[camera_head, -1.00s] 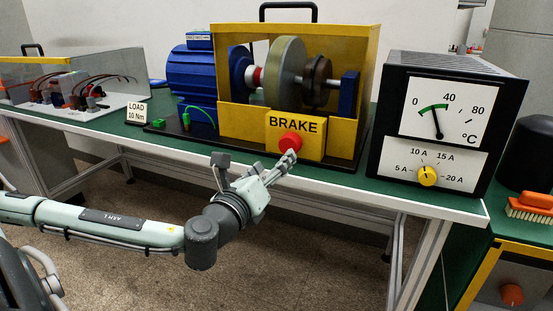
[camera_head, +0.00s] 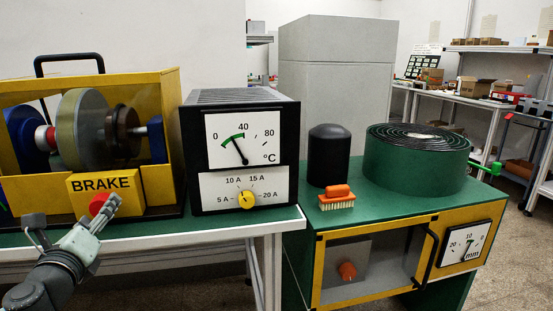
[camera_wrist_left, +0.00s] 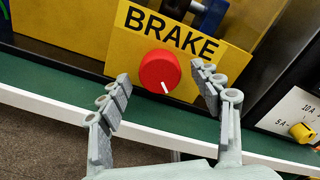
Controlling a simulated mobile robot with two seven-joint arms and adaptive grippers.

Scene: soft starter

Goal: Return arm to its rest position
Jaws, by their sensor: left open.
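My left gripper (camera_head: 75,225) reaches in from the lower left in the head view, in front of the yellow brake box (camera_head: 72,196). In the left wrist view my left gripper (camera_wrist_left: 163,95) is open and empty, its two fingers spread in front of the red brake knob (camera_wrist_left: 160,72). The knob has a white mark pointing down and slightly right. In the head view the red knob (camera_head: 98,204) is partly covered by a finger. Whether a finger touches the knob cannot be told. My right gripper is not in view.
A black meter box (camera_head: 243,155) with a yellow dial (camera_head: 246,200) stands right of the brake rig. Further right, a green and yellow cabinet (camera_head: 320,262) carries a black cylinder (camera_head: 329,155), an orange brush (camera_head: 336,198) and a green roll (camera_head: 417,160). The bench front edge (camera_head: 200,236) runs below.

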